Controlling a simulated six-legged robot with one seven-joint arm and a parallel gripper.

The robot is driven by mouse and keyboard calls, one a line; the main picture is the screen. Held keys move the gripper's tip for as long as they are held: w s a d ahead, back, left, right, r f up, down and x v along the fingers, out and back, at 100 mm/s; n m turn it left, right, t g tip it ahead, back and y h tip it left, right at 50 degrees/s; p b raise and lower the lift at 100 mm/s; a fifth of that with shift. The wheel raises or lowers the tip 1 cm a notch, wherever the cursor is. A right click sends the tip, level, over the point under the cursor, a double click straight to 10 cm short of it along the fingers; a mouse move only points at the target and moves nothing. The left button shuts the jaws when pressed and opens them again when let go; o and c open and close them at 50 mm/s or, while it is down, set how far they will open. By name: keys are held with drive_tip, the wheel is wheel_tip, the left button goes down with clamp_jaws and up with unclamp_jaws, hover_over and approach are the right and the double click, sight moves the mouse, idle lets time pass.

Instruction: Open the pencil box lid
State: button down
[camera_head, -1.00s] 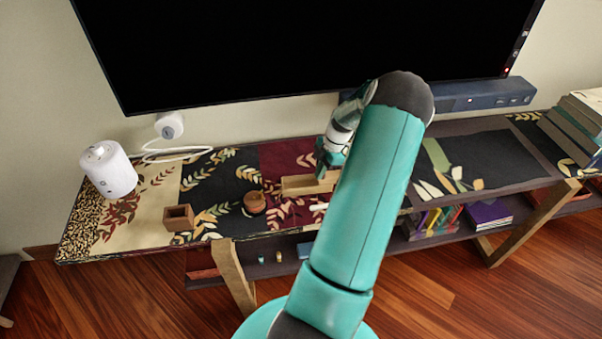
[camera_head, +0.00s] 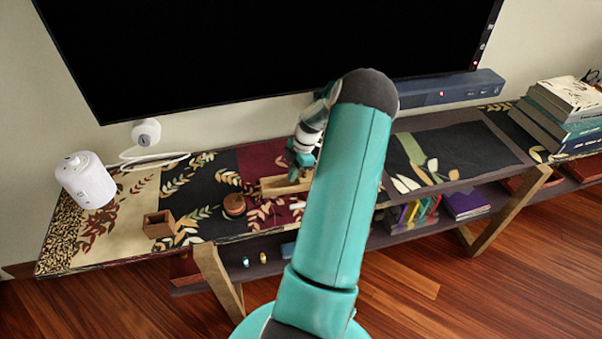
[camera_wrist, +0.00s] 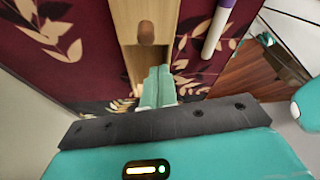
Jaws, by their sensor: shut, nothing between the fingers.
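The pencil box (camera_head: 274,188) is a long, light wooden box on the patterned shelf top. In the wrist view its lid (camera_wrist: 130,13) carries a brown knob (camera_wrist: 146,32). Beyond the lid's near edge, a strip of the box's pale inside (camera_wrist: 133,62) shows, so the lid looks partly slid back. My gripper (camera_wrist: 158,82) is shut and empty, with its teal fingertips at this exposed end, close to the lid edge. I cannot tell whether they touch it. In the head view my gripper (camera_head: 295,172) is over the box, and my arm hides the box's right end.
A white pen with a purple end (camera_wrist: 218,28) lies beside the box. A round wooden pot (camera_head: 234,205), a square wooden holder (camera_head: 159,224) and a white cylinder (camera_head: 86,180) stand to the left. A black screen (camera_head: 260,45) hangs behind, with books (camera_head: 566,110) at right.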

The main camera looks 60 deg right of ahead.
drive_tip(key=shift+w+a, duration=0.35)
drive_tip(key=shift+w, duration=0.05)
drive_tip(key=v, duration=1)
drive_tip(key=w+a+r+m+h, duration=0.1)
drive_tip(key=w+a+r+m, duration=0.1)
drive_tip(key=w+a+r, duration=0.5)
drive_tip(key=a+r+m+g+h, duration=0.15)
drive_tip(key=a+r, duration=0.35)
drive_tip(key=a, duration=0.7)
drive_tip(key=w+a+r+m+t+h, duration=0.1)
drive_tip(key=w+a+r, duration=0.4)
drive_tip(key=a, duration=0.4)
drive_tip(key=s+a+r+m+t, duration=0.2)
drive_tip(key=s+a, duration=0.4)
drive_tip(key=a, duration=0.5)
drive_tip(key=s+a+r+m+t, duration=0.2)
drive_tip(key=s+a+r+m, duration=0.2)
drive_tip(key=a, duration=0.8)
drive_tip(key=s, duration=0.2)
drive_tip(key=shift+s+r, duration=0.15)
drive_tip(key=shift+s, duration=0.15)
